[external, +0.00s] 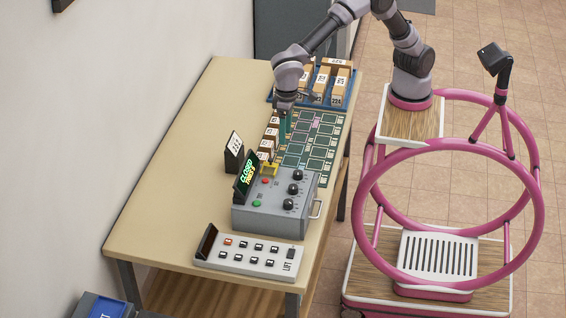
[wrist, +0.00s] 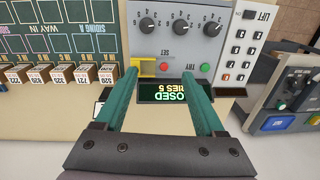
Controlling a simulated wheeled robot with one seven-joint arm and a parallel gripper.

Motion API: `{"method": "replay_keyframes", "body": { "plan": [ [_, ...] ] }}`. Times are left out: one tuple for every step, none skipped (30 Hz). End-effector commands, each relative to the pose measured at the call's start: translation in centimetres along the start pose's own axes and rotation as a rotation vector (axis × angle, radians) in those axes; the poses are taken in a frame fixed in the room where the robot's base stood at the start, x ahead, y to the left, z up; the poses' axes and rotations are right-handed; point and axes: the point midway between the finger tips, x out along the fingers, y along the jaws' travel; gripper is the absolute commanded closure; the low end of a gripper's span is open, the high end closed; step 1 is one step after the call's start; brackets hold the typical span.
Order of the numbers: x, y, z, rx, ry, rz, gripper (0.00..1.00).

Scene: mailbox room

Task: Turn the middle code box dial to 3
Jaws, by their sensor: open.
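The grey code box (external: 270,205) stands on the table with three black dials along its top. The middle dial (external: 293,189) sits between the other two; in the wrist view the middle dial (wrist: 180,27) is upside down and its setting is too small to read surely. A red button and a green button (wrist: 204,68) sit below the dials there. My gripper (external: 284,125) is above the table beyond the box, apart from the dials. In the wrist view its two teal fingers (wrist: 162,85) are spread with nothing held between them.
A green-lettered "CLOSED" display (wrist: 178,90) and a yellow bracket (external: 268,168) are by the box. A white LIFT panel (external: 250,254) is nearer the front. A green board (external: 310,140), small labelled boxes and a blue tray (external: 338,104) lie beyond. Bare tabletop (external: 175,165) is at left.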

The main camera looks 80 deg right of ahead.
Motion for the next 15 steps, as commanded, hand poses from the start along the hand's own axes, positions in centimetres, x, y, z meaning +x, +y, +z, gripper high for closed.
{"method": "replay_keyframes", "body": {
  "plan": [
    [2.0, -1.8, 1.3, -0.018, -0.006, 0.022, 0.29],
    [2.9, -2.6, 1.9, -0.024, -0.008, 0.032, 0.29],
    [3.8, -3.4, 2.6, -0.03, -0.009, 0.043, 0.29],
    [4.4, -3.9, 3.0, -0.035, -0.009, 0.05, 0.29],
    [5.0, -4.3, 3.4, -0.038, -0.009, 0.056, 0.29],
    [5.4, -4.8, 3.7, -0.041, -0.008, 0.061, 0.29],
    [5.8, -4.9, 3.9, -0.042, -0.008, 0.064, 0.29],
    [6.0, -5.1, 4.1, -0.043, -0.009, 0.067, 0.29],
    [6.3, -5.2, 4.2, -0.043, -0.009, 0.069, 0.29],
    [6.5, -5.2, 4.2, -0.043, -0.009, 0.07, 0.29],
    [6.8, -5.1, 4.2, -0.043, -0.01, 0.07, 0.29],
    [7.2, -5.1, 4.2, -0.043, -0.011, 0.071, 0.29],
    [7.7, -5.0, 4.2, -0.043, -0.011, 0.071, 0.29],
    [8.2, -5.0, 4.2, -0.043, -0.011, 0.071, 0.29],
    [8.9, -4.9, 4.2, -0.043, -0.011, 0.072, 0.29]
  ]
}}
